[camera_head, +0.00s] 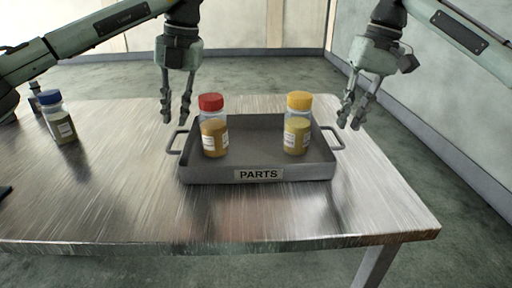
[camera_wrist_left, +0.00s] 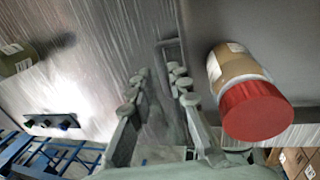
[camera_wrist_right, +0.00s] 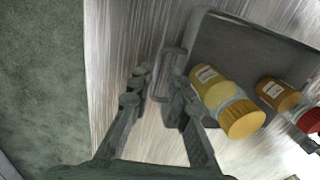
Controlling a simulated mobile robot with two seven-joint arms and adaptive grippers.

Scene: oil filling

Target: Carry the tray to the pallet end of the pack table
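A grey tray (camera_head: 258,174) labelled PARTS sits on the metal pack table (camera_head: 120,210). It carries a red-capped bottle (camera_head: 214,138) on its left and a yellow-capped bottle (camera_head: 297,136) on its right, both upright. A loop handle stands out at each end, the left handle (camera_head: 178,142) and the right handle (camera_head: 333,138). My left gripper (camera_head: 176,118) is open and empty, above and near the left handle. My right gripper (camera_head: 350,122) is open and empty, above and near the right handle. Both wrist views show a handle beyond parted fingers, the left (camera_wrist_left: 172,55) and the right (camera_wrist_right: 172,62).
A blue-capped bottle (camera_head: 58,118) stands at the table's left, with a clear bare stretch of table between it and the tray. The table's right edge lies a short way beyond the tray. In the left wrist view, cardboard boxes (camera_wrist_left: 296,160) and blue framework (camera_wrist_left: 50,155) show beyond the table.

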